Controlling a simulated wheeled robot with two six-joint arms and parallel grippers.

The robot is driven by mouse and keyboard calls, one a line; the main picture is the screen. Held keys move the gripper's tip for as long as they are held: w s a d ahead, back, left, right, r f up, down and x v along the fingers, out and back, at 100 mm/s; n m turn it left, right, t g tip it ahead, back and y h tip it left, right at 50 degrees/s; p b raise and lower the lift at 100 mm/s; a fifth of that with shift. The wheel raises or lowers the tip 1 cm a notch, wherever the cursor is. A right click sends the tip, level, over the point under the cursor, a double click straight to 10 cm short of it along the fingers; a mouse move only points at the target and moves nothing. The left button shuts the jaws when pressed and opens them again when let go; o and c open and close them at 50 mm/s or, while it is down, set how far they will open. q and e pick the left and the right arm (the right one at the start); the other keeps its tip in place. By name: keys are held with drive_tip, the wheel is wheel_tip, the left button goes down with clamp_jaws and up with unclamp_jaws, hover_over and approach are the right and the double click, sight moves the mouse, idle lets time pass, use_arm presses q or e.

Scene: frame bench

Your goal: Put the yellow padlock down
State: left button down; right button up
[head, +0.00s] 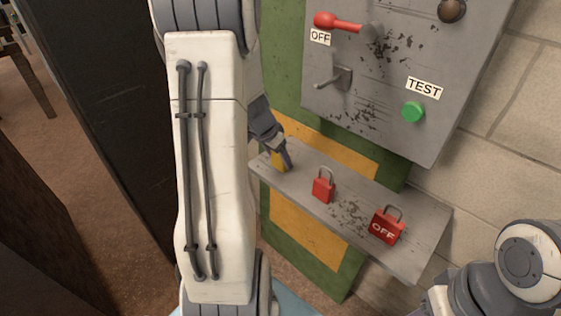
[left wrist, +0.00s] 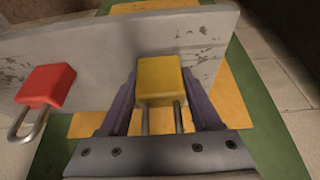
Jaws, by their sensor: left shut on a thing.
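The yellow padlock (left wrist: 160,78) is between the two fingers of my left gripper (left wrist: 162,110) in the left wrist view, with its shackle pointing toward the wrist. In the head view the yellow padlock (head: 278,160) shows as a small patch at the left end of the grey shelf (head: 348,212). My left gripper (head: 284,158) is shut on it there, partly hidden behind my own arm. I cannot tell whether the padlock touches the shelf. My right gripper is not in view; only part of my right arm shows at the lower right.
A red padlock (head: 323,186) stands mid-shelf, to the right of my left gripper; another red padlock marked OFF (head: 387,226) stands farther right. Bare shelf lies between them. Above is a grey panel (head: 390,70) with a red handle (head: 338,23), a metal hasp (head: 336,78) and a green button (head: 413,112).

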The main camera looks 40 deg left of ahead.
use_arm(q)
drive_tip(key=shift+f, duration=0.2)
drive_tip(key=shift+f, duration=0.15)
drive_tip(key=shift+c, duration=0.4)
unclamp_jaws()
drive_tip(key=shift+s+r, duration=0.1)
drive_tip(key=shift+r, duration=0.4)
drive_tip(key=p+v, duration=0.2)
drive_tip(key=v, duration=0.9)
drive_tip(key=shift+r, duration=0.15)
